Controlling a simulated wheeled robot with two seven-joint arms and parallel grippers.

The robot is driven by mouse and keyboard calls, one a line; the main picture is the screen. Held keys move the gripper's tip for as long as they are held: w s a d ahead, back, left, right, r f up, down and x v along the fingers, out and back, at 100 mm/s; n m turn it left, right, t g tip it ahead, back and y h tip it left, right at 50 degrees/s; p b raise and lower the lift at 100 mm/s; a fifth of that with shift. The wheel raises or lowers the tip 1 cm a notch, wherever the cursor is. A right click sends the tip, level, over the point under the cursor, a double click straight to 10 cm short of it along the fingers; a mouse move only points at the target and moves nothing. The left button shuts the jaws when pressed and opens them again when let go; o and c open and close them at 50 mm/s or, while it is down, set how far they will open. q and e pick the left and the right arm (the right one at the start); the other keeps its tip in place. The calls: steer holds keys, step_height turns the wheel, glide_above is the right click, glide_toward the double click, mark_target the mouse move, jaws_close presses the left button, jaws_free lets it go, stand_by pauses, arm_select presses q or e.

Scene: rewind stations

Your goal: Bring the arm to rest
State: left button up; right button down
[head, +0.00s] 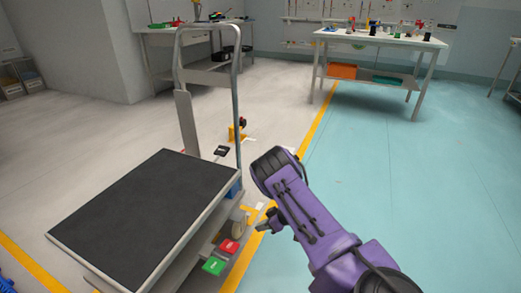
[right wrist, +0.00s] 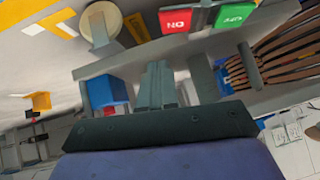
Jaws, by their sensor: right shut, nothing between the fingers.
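My right arm, purple, reaches in from the bottom right of the head view. Its dark right gripper (head: 268,222) is shut and empty, beside the right edge of a platform trolley (head: 150,212). In the right wrist view the grey fingers (right wrist: 156,85) are together with nothing between them. A red block (head: 229,247) and a green block (head: 213,266) sit low at the trolley's side, near the gripper; the red block (right wrist: 185,19) and green block (right wrist: 236,14) also show in the right wrist view. My left gripper is not in view.
The trolley's upright handle (head: 238,100) stands at its far end. A yellow item (head: 236,133) lies on the floor beyond. A white table (head: 385,40) with small items and an orange bin (head: 342,71) stands at the back. The turquoise floor (head: 420,165) on the right is clear.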

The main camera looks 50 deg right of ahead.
stand_by(0.3)
steer(key=s+a+f+m+g+h, duration=0.25)
steer(key=s+a+m+h, duration=0.2)
steer(key=s+a, duration=0.65)
steer(key=s+a+f+m+g+h, duration=0.1)
steer(key=s+a+m+g+h, duration=0.4)
steer(key=s, duration=1.1)
steer(key=w+a+r+t+y+p, duration=0.1)
steer(key=a+r+t+y+p, duration=0.1)
steer(key=r+p, duration=2.7)
steer(key=shift+a, duration=0.55)
steer(key=shift+r+t, duration=0.15)
steer(key=shift+t, duration=0.1)
